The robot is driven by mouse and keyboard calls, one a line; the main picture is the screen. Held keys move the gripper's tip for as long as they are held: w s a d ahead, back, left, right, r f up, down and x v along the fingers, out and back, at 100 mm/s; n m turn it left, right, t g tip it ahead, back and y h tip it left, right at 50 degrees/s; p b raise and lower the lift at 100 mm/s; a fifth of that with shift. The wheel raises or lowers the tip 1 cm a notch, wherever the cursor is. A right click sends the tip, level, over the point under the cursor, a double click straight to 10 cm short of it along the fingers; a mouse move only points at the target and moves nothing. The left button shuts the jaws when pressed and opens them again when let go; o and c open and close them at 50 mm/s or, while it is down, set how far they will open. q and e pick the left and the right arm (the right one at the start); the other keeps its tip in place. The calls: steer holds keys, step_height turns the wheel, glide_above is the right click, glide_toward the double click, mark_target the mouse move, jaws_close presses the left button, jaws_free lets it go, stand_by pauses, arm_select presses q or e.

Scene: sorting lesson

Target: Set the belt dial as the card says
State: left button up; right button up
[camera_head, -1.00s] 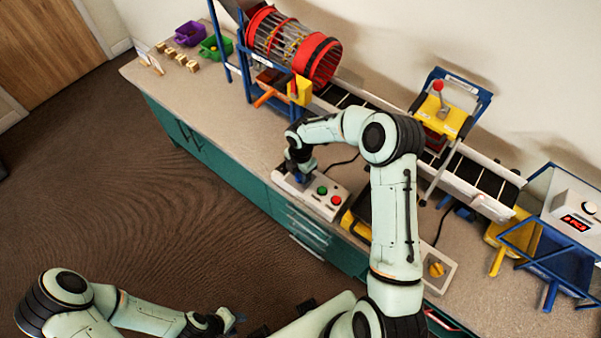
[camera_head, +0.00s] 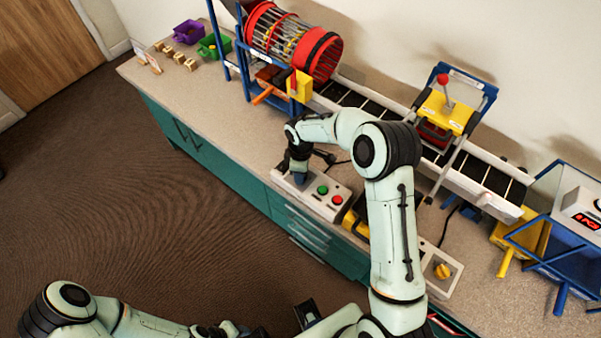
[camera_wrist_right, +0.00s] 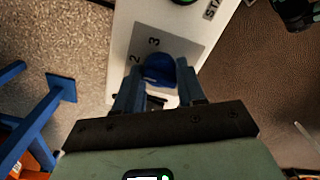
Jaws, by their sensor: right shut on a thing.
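The blue dial (camera_wrist_right: 160,68) sits on a grey plate of the white control panel (camera_wrist_right: 130,35), with the figures 2 and 3 visible beside it. My right gripper (camera_wrist_right: 158,82) is shut on the dial, a finger on each side. Its pointer setting cannot be read. In the head view the gripper (camera_head: 300,176) hides the dial at the left end of the panel (camera_head: 345,208).
The panel has a green button (camera_head: 323,190) and a red button (camera_head: 337,200). The conveyor belt (camera_head: 470,180) runs behind, below a red drum (camera_head: 318,55). A yellow knob (camera_head: 443,271) is on another box at right. The counter left of the panel (camera_head: 215,115) is clear.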

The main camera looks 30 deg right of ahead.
steer(key=m+b, duration=0.1)
steer(key=m, duration=0.2)
steer(key=shift+m, duration=0.4)
steer(key=m, duration=0.2)
steer(key=shift+m, duration=0.3)
arm_select(q)
steer(key=shift+s+f+b, duration=0.25)
steer(key=shift+s+f, duration=0.05)
steer(key=shift+f, duration=0.3)
steer(key=shift+s+f+b, duration=0.2)
steer(key=shift+s+f, duration=0.05)
steer(key=shift+f, duration=0.35)
arm_select(e)
steer(key=m, duration=0.5)
steer(key=shift+m, duration=0.4)
steer(key=o, duration=1.1)
steer(key=shift+c, duration=0.2)
arm_select(q)
steer(key=shift+w+r+p, duration=0.25)
steer(key=shift+r+p, duration=0.25)
steer(key=shift+r, duration=0.05)
arm_select(e)
step_height(320, 180, up, 14)
steer(key=shift+f, duration=0.25)
